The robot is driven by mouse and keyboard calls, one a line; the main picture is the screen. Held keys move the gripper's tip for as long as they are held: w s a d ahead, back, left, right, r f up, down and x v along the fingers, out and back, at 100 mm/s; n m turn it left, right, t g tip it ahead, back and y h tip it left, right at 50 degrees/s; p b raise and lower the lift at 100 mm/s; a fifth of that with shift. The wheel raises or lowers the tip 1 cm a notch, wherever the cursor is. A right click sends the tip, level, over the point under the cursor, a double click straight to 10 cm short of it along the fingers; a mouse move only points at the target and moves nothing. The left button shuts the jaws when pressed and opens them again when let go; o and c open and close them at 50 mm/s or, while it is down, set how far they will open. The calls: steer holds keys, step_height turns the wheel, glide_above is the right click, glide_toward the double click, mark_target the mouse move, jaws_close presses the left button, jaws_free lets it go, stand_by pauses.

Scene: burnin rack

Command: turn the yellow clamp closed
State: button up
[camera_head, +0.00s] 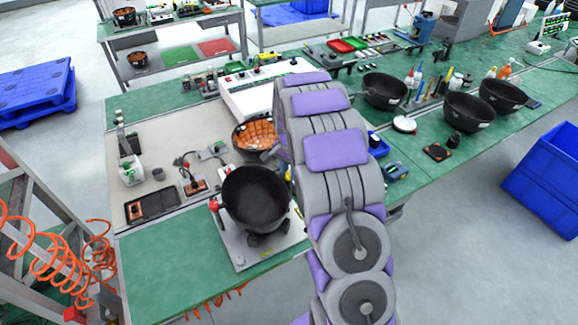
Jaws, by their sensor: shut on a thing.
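A small yellow part (298,212), which looks like the clamp, shows at the right edge of a light fixture plate (242,254), next to my arm. Most of it is hidden by my arm, and I cannot tell how far it is turned. A black pot (255,198) sits upright on the fixture plate, with a red knob (213,205) at the plate's left edge. My grey and purple arm rises from the bottom and folds over beside the pot. My gripper is hidden behind the arm, so its fingers and its contact with the clamp do not show.
A pot with orange inside (252,133) stands behind the black pot, near a white box (262,95). A black tray (152,206) lies left. Several black pots stand on the right bench. The green bench (172,270) is clear front left. Orange coiled hoses (45,250) hang left.

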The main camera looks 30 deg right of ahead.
steer(key=n+p, duration=0.1)
steer(key=n, duration=0.1)
steer(key=n+p, duration=0.1)
steer(key=n, duration=0.1)
steer(key=n+p, duration=0.1)
steer(key=n, duration=0.1)
steer(key=shift+w+r+n, duration=0.2)
steer(key=shift+r+n, duration=0.05)
steer(key=shift+n, duration=0.05)
steer(key=n+p, duration=0.2)
steer(key=n, duration=0.4)
steer(key=shift+d, duration=0.1)
steer(key=shift+f, duration=0.1)
steer(key=o, duration=0.9)
steer(key=shift+f, duration=0.1)
steer(key=shift+o, duration=0.8)
step_height(320, 180, up, 17)
steer(key=p, duration=0.1)
